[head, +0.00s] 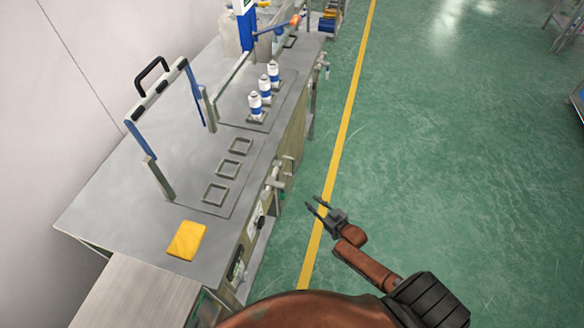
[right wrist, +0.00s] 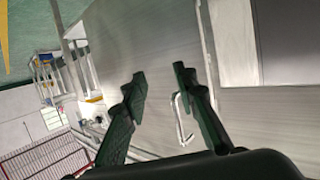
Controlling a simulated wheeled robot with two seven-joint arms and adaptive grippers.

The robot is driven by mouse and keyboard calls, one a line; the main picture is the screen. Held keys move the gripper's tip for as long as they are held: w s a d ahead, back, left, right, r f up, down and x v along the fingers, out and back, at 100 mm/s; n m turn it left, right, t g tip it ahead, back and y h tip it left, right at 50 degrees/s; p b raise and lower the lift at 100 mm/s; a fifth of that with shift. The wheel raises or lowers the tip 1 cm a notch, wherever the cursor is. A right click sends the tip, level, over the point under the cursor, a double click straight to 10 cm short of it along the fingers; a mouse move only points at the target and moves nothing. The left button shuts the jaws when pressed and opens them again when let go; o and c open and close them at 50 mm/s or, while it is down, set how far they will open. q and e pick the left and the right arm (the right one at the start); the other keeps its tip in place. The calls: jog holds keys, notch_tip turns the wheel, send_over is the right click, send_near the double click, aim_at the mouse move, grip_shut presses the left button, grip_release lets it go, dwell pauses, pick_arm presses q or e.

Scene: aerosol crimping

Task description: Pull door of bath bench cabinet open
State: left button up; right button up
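The bath bench cabinet (head: 95,205) is a long grey metal bench on the left in the head view. Its front side faces the green floor and is seen at a steep angle, so its doors are mostly hidden there. In the right wrist view a flat grey door panel (right wrist: 250,125) fills the right side, with a thin bent metal handle (right wrist: 181,118) on it. My right gripper (head: 313,204) is open and empty, apart from the bench front, over the yellow line. In the wrist view the handle shows between its fingers (right wrist: 160,73), nearer the right finger. My left gripper is not in view.
On the bench top are a yellow pad (head: 186,239), several white-and-blue cans (head: 255,106), empty square holders (head: 216,193) and a frame with a black handle (head: 152,75). Pipes and fittings (head: 277,180) stick out from the bench front.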

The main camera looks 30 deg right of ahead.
aim_at(293, 166)
jog(key=w+r+t+y, duration=0.1)
jog(key=w+r+t, duration=0.1)
jog(key=w+r, duration=0.3)
jog(key=w+r+t, duration=0.1)
jog(key=w+r, duration=0.1)
jog(key=r, duration=0.5)
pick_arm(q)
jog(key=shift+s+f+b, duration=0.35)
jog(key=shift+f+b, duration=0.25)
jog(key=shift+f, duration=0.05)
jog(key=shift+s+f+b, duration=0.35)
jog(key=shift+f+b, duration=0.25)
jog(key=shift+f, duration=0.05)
pick_arm(e)
jog(key=shift+w+a+r, duration=0.1)
jog(key=shift+w+a, duration=0.15)
jog(key=shift+w, duration=1)
jog(key=shift+w+a, duration=0.3)
jog(key=shift+w, duration=0.9)
jog(key=shift+w+a+r, duration=0.1)
jog(key=shift+w+a, duration=0.15)
jog(key=shift+w, duration=1)
jog(key=shift+c, duration=0.5)
grip_shut()
jog(key=shift+f, duration=0.1)
